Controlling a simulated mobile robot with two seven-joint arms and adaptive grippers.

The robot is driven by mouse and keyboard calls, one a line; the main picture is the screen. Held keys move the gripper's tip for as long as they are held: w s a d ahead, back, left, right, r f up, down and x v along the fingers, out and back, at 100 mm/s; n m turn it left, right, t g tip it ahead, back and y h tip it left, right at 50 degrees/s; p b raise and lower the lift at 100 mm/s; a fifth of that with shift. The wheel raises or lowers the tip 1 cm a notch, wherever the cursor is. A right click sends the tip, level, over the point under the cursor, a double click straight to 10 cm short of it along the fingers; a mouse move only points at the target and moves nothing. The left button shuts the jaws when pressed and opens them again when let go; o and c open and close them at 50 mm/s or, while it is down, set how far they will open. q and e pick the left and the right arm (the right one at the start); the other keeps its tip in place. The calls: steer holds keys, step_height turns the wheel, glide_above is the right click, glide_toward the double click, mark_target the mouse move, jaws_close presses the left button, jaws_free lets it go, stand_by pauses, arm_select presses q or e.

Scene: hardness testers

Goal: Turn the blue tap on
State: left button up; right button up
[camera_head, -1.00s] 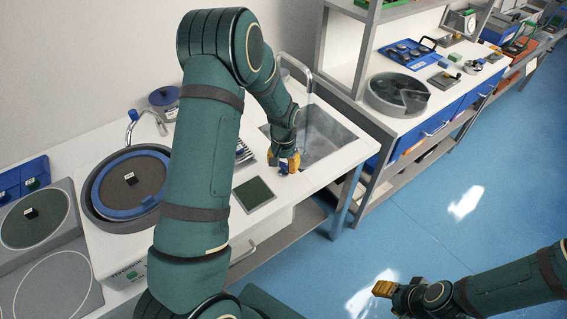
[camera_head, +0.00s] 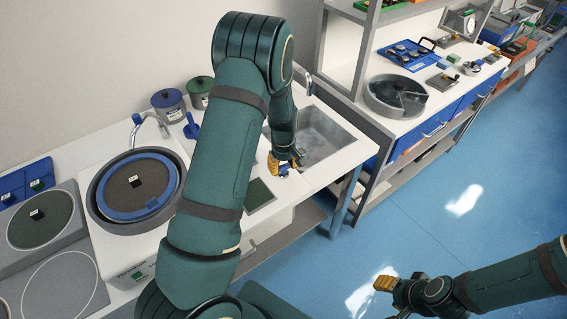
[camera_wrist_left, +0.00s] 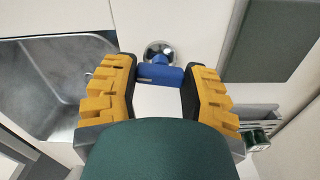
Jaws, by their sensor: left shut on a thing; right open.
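The blue tap is a short blue handle (camera_wrist_left: 160,76) on a round chrome base (camera_wrist_left: 160,50) beside the sink. In the left wrist view the handle lies crosswise between the yellow fingers of my left gripper (camera_wrist_left: 158,92), which is shut on it. In the head view my left gripper (camera_head: 285,164) is low at the sink's near left corner, and the tap is mostly hidden by the fingers. My right gripper (camera_head: 385,285) is open and empty, above the blue floor at the lower right.
The sink basin (camera_head: 318,137) has a thin spout (camera_head: 309,84) behind it. A dark green plate (camera_head: 259,194) lies on the counter. A round polishing machine (camera_head: 98,199) stands to the left, with blue and green lidded pots (camera_head: 168,106) behind. A shelf unit (camera_head: 352,70) stands right of the sink.

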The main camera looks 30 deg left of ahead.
mark_target(283, 166)
arm_select(q)
steer(key=shift+n+p, duration=0.3)
steer(key=shift+n, duration=0.8)
steer(key=o, duration=1.2)
step_height(283, 166, up, 12)
